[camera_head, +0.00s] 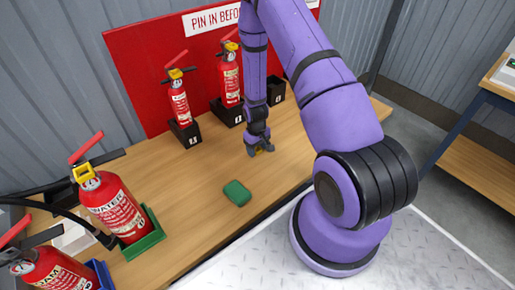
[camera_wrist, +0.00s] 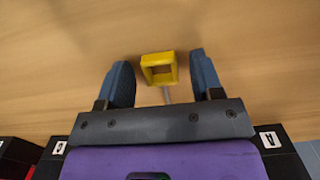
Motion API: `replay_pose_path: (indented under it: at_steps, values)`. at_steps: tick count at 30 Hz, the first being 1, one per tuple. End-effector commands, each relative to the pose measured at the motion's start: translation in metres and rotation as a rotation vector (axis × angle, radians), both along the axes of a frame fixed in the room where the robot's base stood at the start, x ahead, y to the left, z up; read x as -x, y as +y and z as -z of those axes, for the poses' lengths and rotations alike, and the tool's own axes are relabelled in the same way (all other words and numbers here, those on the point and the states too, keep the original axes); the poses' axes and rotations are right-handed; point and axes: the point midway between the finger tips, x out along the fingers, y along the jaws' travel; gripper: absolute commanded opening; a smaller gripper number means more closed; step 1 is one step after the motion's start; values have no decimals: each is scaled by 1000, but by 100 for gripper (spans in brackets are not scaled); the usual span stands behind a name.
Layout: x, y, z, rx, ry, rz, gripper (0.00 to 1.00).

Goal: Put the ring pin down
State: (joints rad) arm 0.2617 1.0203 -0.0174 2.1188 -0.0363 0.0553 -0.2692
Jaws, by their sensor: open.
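The ring pin (camera_wrist: 147,70), a yellow square ring with a thin pale shaft, shows in the wrist view against the wooden table (camera_wrist: 250,90). It lies between the two dark blue fingers of my gripper (camera_wrist: 160,65), with a visible gap to each finger. My gripper is open. In the head view my gripper (camera_head: 261,151) is low over the table, in front of the black holders, with a bit of yellow at its fingers. I cannot tell from these views whether the pin lies fully flat on the wood.
Red extinguishers stand in black holders at the back (camera_head: 180,105) (camera_head: 230,80); a further black holder (camera_head: 276,92) is beside them. More extinguishers (camera_head: 115,208) (camera_head: 52,270) stand at the left front. A green block (camera_head: 237,193) lies mid-table. Bare wood surrounds it.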

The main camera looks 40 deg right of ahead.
Motion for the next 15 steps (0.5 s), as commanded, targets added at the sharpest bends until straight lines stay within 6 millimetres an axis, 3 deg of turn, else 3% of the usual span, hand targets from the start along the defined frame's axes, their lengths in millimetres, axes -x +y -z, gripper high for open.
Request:
replay_pose_path:
  at_steps: [5,15]
  values:
    - [-2,0,-17,1,-2,0,60]
    - [-5,0,-74,1,-5,0,60]
